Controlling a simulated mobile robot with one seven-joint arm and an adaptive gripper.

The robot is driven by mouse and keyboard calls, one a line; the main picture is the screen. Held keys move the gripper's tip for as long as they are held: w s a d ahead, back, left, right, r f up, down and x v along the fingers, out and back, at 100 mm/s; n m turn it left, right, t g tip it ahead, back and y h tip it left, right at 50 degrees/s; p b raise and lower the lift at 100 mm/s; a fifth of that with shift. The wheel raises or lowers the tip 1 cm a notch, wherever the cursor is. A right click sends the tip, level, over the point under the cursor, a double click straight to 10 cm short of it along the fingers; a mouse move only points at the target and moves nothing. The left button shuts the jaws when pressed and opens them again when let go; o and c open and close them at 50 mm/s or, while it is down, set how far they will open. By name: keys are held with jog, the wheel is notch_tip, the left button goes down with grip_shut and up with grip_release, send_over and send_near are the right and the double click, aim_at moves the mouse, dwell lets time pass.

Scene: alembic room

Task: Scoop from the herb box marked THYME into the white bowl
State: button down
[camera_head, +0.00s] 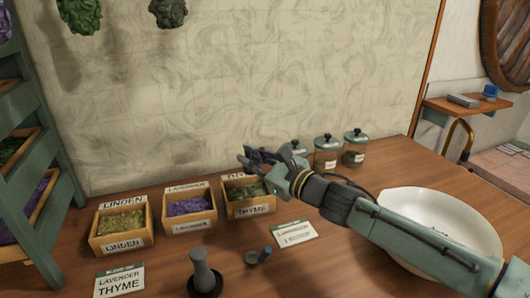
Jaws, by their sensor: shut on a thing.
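The herb box marked THYME (250,210) is a small wooden box of dark green herb, right-hand in a row of three on the table. My gripper (250,160) is above and behind its right rear side, partly covering its rear label. The gripper is shut on a small dark thing (262,156), mostly hidden by the fingers; I cannot tell its shape or whether it holds herb. The white bowl (480,214) stands at the right, partly covered by my arm.
The LINDEN box (122,244) and LAVENDER box (190,225) stand left of THYME. Lidded jars (355,150) stand behind.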

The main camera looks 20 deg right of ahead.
jog(key=shift+s+f, duration=0.15)
jog(key=shift+f, duration=0.25)
notch_tip(320, 180, down, 9)
jog(key=b, duration=0.8)
jog(key=shift+r, duration=0.2)
jog(key=shift+a+b, duration=0.2)
jog(key=shift+b, duration=0.25)
dwell(0.5)
jog(key=shift+a+b, duration=0.6)
jog(key=shift+a, duration=0.45)
notch_tip(320, 180, up, 8)
jog(key=p, duration=0.4)
jog(key=shift+r, duration=0.25)
